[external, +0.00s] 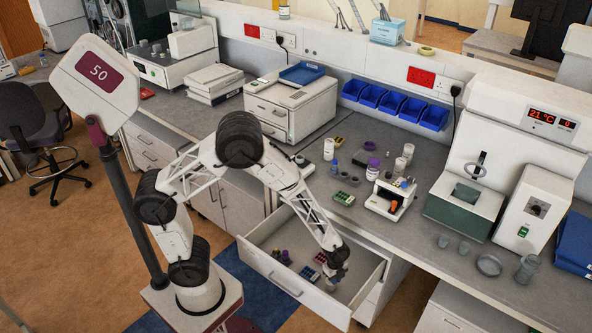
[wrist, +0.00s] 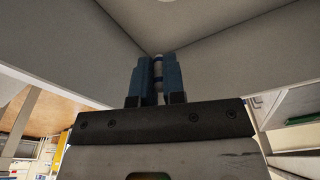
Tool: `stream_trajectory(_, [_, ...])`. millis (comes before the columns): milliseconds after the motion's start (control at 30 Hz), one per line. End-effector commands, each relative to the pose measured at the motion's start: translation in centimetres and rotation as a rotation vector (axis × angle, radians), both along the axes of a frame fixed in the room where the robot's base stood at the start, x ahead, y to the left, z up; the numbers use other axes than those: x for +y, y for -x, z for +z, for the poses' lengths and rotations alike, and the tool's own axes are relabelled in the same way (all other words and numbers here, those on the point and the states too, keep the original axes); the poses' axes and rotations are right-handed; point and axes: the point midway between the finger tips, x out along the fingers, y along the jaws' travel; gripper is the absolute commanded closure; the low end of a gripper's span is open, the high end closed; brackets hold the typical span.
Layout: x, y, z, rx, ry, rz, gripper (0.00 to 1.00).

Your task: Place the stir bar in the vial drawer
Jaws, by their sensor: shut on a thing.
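The vial drawer (external: 264,266) is pulled open below the bench, with its side walls and front panel showing. My gripper (external: 331,283) points down into the right end of the drawer, close to its walls. In the wrist view, my blue gripper fingers (wrist: 157,82) are close together, with a small whitish piece, seemingly the stir bar (wrist: 157,60), between their tips. Pale grey drawer walls meet in a corner behind the fingers. The stir bar cannot be made out in the external view, and any contact with the drawer floor cannot be told.
The drawer holds small coloured racks (external: 309,273) and dark vials (external: 285,256) left of my gripper. The bench above carries bottles (external: 329,149), a small white device (external: 390,198) and blue bins (external: 391,104). The drawer's middle floor has some bare room.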

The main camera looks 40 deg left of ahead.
Motion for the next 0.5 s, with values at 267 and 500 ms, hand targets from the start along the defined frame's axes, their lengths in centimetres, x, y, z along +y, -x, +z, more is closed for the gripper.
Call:
stream_trajectory(267, [-0.3, 1.8, -1.7, -0.002, -0.004, -0.044, 1.0])
stream_trajectory(500, [-0.3, 1.8, -1.7, -0.002, -0.004, -0.044, 1.0])
